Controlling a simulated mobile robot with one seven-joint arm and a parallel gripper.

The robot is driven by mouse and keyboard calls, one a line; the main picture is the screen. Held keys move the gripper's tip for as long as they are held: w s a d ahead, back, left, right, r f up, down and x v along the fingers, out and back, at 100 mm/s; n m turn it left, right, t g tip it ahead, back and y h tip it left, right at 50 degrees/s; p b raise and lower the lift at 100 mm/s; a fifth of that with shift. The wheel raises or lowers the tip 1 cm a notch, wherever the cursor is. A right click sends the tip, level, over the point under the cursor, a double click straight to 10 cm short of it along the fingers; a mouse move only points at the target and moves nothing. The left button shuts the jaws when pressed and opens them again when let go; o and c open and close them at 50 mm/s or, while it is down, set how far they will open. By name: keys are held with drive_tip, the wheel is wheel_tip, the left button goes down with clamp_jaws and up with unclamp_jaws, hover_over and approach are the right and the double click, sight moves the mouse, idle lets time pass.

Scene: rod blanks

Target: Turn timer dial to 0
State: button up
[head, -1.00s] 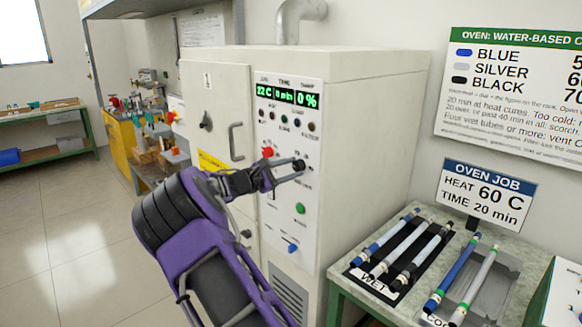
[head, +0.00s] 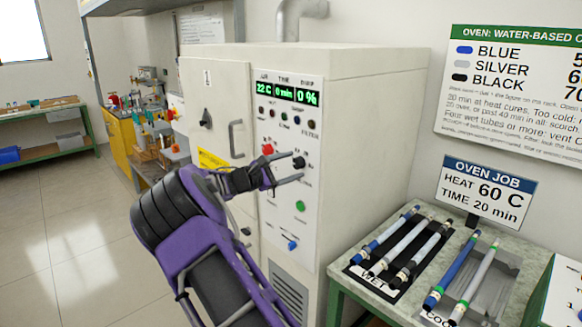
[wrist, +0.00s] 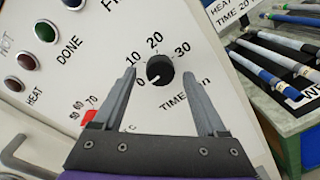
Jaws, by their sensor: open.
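The timer dial (wrist: 159,71) is a black knob on the oven's white front panel, marked 0, 10, 20, 30 and TIME; its pale pointer mark is turned toward the 0 side. It also shows in the head view (head: 299,163). My gripper (wrist: 163,75) is open, with one finger on either side of the dial in the wrist view. In the head view my gripper (head: 291,168) is at the panel by the dial; whether the fingers touch it cannot be told. The oven's display (head: 287,94) reads 22 C, 0 min and 0 %.
A red heat dial (head: 267,150) is up and left of the timer dial, partly hidden by a finger in the wrist view. A green button (head: 300,206) and blue lever (head: 292,245) are below. The oven door handle (head: 236,139) juts out left. A bench with painted tubes stands right.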

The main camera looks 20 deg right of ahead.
drive_tip(key=v, duration=1.7)
drive_tip(key=shift+b, duration=0.35)
